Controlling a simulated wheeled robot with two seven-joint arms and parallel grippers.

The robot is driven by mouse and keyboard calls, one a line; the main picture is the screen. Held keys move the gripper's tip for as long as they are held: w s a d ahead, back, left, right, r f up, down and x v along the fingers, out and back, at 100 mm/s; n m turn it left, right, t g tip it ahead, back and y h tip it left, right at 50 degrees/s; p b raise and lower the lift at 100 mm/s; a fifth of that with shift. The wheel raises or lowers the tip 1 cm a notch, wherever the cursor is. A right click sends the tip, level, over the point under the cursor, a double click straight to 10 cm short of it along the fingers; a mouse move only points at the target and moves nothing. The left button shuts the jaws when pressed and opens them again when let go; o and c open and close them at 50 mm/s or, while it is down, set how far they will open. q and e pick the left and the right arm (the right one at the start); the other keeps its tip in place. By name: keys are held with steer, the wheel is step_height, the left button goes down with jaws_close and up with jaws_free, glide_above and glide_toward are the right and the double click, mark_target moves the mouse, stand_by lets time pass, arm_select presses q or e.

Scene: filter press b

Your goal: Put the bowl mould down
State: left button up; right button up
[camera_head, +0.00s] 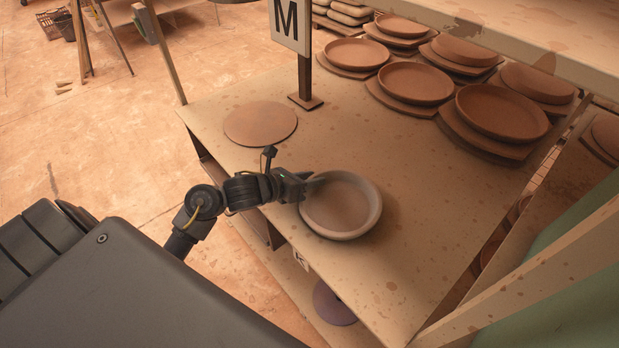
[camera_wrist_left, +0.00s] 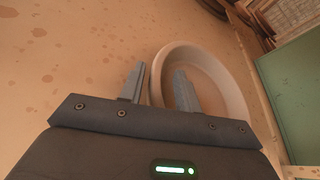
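The bowl mould (camera_head: 341,212) is a round, shallow, grey-brown bowl at the front left part of the table (camera_head: 400,270). It sits level and looks to rest on the table top, with its shadow close beside it. My left gripper (camera_head: 304,186) is at its left rim. In the left wrist view, the fingers (camera_wrist_left: 159,80) stand apart with the mould's rim (camera_wrist_left: 238,92) running between them: one finger outside, one inside the bowl. A gap shows beside the rim, so the gripper looks open. My right gripper is in neither view.
A flat round disc (camera_head: 260,123) lies behind the mould, near the M sign (camera_head: 290,22) on its post. Several terracotta dishes on boards (camera_head: 502,112) fill the back right. A wooden beam (camera_head: 540,268) borders the right side. The table right of the mould is clear.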

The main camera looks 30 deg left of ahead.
arm_select(q)
steer(key=b+v, duration=0.1)
steer(key=v, duration=1)
steer(key=shift+b, duration=0.3)
steer(key=shift+s+a+r, duration=0.25)
steer(key=shift+s, duration=0.2)
